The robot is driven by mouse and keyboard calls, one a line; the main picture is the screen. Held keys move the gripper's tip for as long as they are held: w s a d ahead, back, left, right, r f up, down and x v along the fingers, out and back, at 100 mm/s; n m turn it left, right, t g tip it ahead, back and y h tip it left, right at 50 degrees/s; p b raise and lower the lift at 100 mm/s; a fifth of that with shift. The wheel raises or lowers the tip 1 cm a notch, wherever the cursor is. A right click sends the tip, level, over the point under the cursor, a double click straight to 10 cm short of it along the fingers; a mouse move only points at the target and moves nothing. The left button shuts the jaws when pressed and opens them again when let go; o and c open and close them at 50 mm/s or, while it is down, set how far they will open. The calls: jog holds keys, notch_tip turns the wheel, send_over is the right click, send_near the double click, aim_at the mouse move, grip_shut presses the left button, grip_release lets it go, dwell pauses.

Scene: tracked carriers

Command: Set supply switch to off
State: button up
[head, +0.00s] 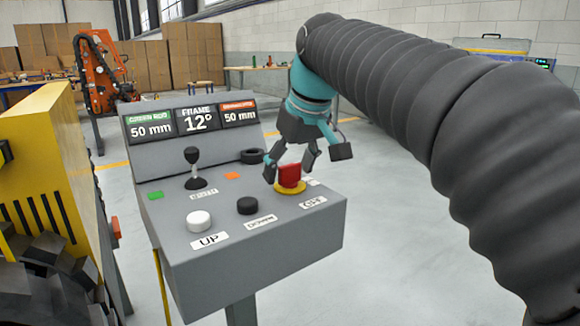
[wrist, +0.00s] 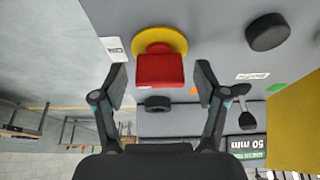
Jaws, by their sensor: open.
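The supply switch is a red block-shaped knob (head: 290,175) on a round yellow base (head: 290,188), at the right side of the grey console's sloped top. In the wrist view the red knob (wrist: 160,71) and yellow base (wrist: 160,38) are at the top centre. White labels lie by it; the front one (head: 313,202) seems to read OFF, while the other is too small to read. My gripper (head: 291,163) is open above the switch. In the wrist view its fingers (wrist: 161,85) stand on either side of the knob, with a visible gap at each side.
The console (head: 260,255) also carries a black joystick (head: 193,165), a white UP button (head: 199,220), a black DOWN button (head: 247,205) and a black ring (head: 252,156). A display panel (head: 190,121) rises behind. A yellow machine (head: 45,150) stands close at left.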

jog(key=c, duration=1.2)
jog(key=shift+o, duration=0.2)
